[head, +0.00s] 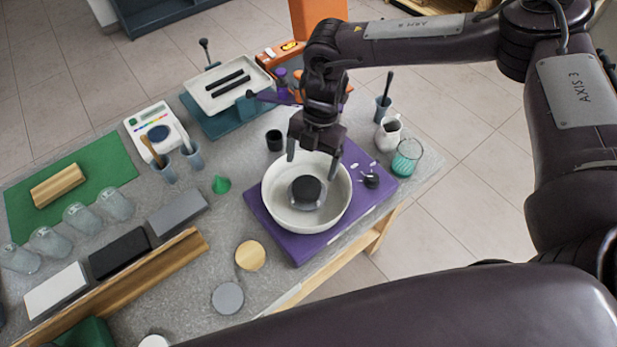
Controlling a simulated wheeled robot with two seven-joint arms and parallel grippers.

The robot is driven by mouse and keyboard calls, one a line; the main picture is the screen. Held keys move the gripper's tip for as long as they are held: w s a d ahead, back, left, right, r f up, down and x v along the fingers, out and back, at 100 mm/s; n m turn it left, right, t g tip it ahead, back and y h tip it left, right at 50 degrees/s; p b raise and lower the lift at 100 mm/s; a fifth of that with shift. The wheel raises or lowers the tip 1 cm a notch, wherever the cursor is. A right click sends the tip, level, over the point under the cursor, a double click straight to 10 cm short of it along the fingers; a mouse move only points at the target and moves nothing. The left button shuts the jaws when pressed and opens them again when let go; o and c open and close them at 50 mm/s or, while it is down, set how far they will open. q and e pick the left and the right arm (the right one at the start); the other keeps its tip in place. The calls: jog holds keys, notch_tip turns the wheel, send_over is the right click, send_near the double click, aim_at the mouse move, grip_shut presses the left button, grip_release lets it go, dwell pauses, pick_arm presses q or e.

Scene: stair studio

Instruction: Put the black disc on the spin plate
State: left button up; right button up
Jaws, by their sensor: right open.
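The black disc (306,188) lies in the middle of a white round bowl (341,212), on what looks like a paler grey round plate, probably the spin plate, mostly hidden under it. The bowl is set on a purple base (300,248). My right gripper (313,160) points down over the bowl, its two fingers apart and empty. It is just above and behind the disc; I cannot tell the exact gap. My left gripper is not in view.
A black cup (274,140) and a green cone (221,184) stand left of the bowl. A white jug (389,134) and a teal glass (406,158) stand to its right. A wooden disc (250,255) and a grey disc (228,298) lie in front. The table's right edge is near.

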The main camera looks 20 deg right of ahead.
jog(key=shift+b+v, duration=0.5)
jog(key=shift+v, duration=2.25)
